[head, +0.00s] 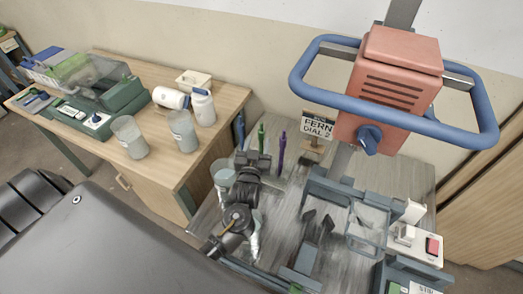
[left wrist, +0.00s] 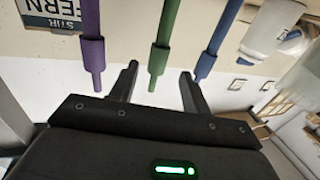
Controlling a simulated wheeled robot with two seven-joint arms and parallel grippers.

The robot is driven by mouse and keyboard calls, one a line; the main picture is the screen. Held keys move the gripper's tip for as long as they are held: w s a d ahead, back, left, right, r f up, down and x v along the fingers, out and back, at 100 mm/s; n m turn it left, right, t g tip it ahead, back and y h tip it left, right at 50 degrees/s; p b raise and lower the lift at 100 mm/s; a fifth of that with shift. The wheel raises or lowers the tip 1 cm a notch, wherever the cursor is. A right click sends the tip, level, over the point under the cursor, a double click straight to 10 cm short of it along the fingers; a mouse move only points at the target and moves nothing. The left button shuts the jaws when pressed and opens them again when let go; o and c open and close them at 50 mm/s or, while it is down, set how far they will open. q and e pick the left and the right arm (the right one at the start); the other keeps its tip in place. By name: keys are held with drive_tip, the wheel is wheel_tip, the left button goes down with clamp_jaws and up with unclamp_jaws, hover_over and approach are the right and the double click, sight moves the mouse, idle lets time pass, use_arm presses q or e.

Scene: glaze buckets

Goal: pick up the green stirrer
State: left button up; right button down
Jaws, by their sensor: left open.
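The green stirrer (head: 261,136) stands upright between a blue stirrer (head: 240,131) and a purple stirrer (head: 282,150) behind my left gripper (head: 254,158). In the left wrist view, the green stirrer (left wrist: 163,40) shows between the two open fingers of my left gripper (left wrist: 160,82), apart from both. The purple stirrer (left wrist: 92,50) and the blue stirrer (left wrist: 215,42) lie outside the fingers, one on each side. My right gripper (head: 317,222) appears open and empty over the grey table, low in the head view.
A sign (head: 318,126) reads FERN DIAL 2. An orange machine with a blue ring handle (head: 396,75) rises at right. The wooden table (head: 165,160) at left holds cups (head: 130,137) and white jars (head: 203,107).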

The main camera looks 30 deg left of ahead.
sight(261, 136)
use_arm(q)
drive_tip(key=shift+w, duration=0.1)
drive_tip(key=p+x, duration=0.2)
drive_tip(key=x, duration=0.2)
drive_tip(key=shift+w+d, duration=0.1)
drive_tip(key=shift+w, duration=0.45)
drive_tip(key=shift+s, duration=0.1)
drive_tip(key=shift+c, duration=0.2)
clamp_jaws()
